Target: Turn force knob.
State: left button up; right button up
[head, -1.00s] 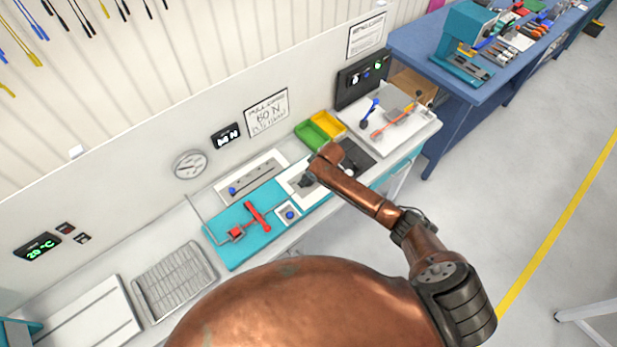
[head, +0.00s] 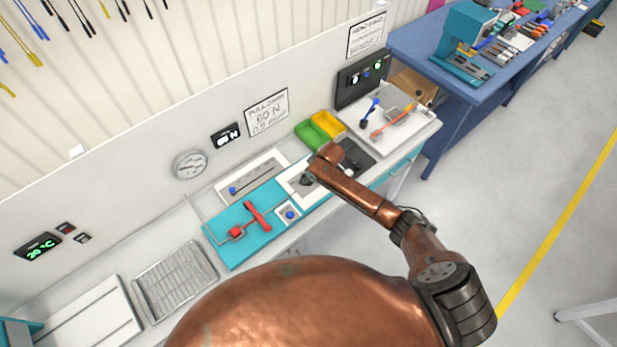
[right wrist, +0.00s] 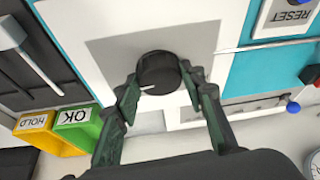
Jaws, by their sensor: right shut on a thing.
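The force knob (right wrist: 158,73) is a round black knob with a white pointer mark, on a grey patch of a white plate (right wrist: 75,16) in the right wrist view. My right gripper (right wrist: 160,88) is shut on the knob, with one green finger on each side of it. In the head view my right gripper (head: 308,179) is small and dark over the white plate, and my arm hides most of the knob. My left gripper is not in view.
A teal board with a red clamp (head: 257,215) and a blue button (head: 290,215) lies left of the gripper. Green (head: 311,134) and yellow (head: 328,123) bins stand behind it. Levers on a white plate (head: 410,125) are to the right. A wire rack (head: 175,279) sits at left.

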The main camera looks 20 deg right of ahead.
jog(key=shift+r+m+h+p, duration=0.1)
jog(key=shift+m+h+p, duration=0.2)
jog(key=shift+m+p, duration=0.5)
jog(key=o, duration=1.2)
jog(key=shift+c, duration=0.2)
jog(key=v, duration=1.1)
jog(key=shift+s+r, duration=0.3)
